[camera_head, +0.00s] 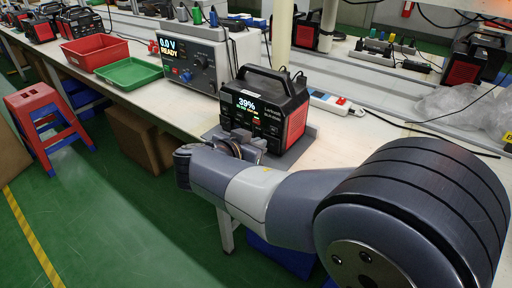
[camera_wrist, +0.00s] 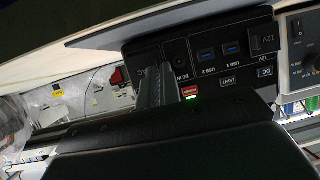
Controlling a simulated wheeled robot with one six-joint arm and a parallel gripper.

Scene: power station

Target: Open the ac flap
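The power station (camera_head: 265,108) is a black box with red sides, a top handle and a lit display reading 39%. It stands on a grey mat (camera_head: 300,140) near the bench's front edge. My gripper (camera_head: 236,147) is at the lower front of the station in the head view. In the wrist view the station's black front panel (camera_wrist: 207,68) shows USB and DC ports, with a small red part and green light beside them. My grey fingers (camera_wrist: 158,88) lie close to this panel; their gap and any contact are unclear.
A bench power supply (camera_head: 195,60) reading 0.0 V stands left of the station. A green tray (camera_head: 128,73) and red tray (camera_head: 95,52) lie further left. A white power strip (camera_head: 335,103) lies behind right. A red stool (camera_head: 48,115) stands on the floor.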

